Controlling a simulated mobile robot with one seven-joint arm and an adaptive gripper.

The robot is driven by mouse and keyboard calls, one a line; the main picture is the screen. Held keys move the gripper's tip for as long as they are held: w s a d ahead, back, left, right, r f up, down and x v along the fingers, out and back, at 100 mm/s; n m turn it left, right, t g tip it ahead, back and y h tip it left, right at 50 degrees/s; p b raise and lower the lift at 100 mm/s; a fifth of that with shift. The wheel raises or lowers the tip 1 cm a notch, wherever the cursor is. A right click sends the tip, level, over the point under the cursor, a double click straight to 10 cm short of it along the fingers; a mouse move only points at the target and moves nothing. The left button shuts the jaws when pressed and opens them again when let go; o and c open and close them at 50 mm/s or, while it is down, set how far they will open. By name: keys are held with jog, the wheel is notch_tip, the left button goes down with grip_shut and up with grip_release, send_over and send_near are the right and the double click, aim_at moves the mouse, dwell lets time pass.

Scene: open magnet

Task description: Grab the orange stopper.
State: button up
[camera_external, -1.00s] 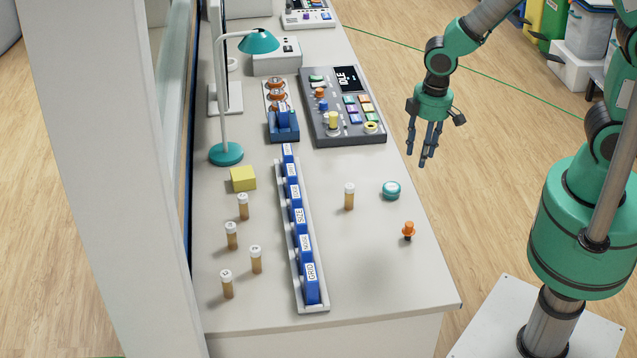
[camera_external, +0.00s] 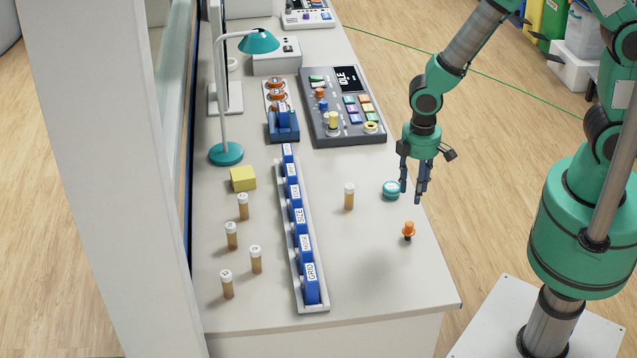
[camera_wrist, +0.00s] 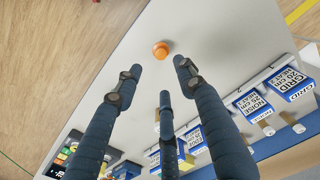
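The orange stopper (camera_external: 408,230) stands upright on the white counter near its right edge, with a dark lower end. In the wrist view the orange stopper (camera_wrist: 161,49) shows beyond the fingertips, between the left and right fingers. My gripper (camera_external: 416,196) is above the counter's right edge, just up-picture from the stopper and apart from it. It has three dark fingers; in the wrist view my gripper (camera_wrist: 160,75) has them spread, with nothing between them.
A teal-and-white round object (camera_external: 391,190) is close left of my fingers. A capped vial (camera_external: 349,197) stands further left, then a rack (camera_external: 314,306) of blue labelled boxes. A control panel (camera_external: 350,141) lies behind. The counter around the stopper is clear.

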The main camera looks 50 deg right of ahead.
jog(key=b, duration=0.1)
send_over(410, 224)
notch_tip(410, 224, down, 8)
jog(key=shift+s+d+r, duration=0.1)
jog(key=shift+s+r, duration=0.05)
dwell(0.3)
jog(key=shift+f+b, duration=0.7)
jog(key=shift+f, duration=1.9)
grip_shut()
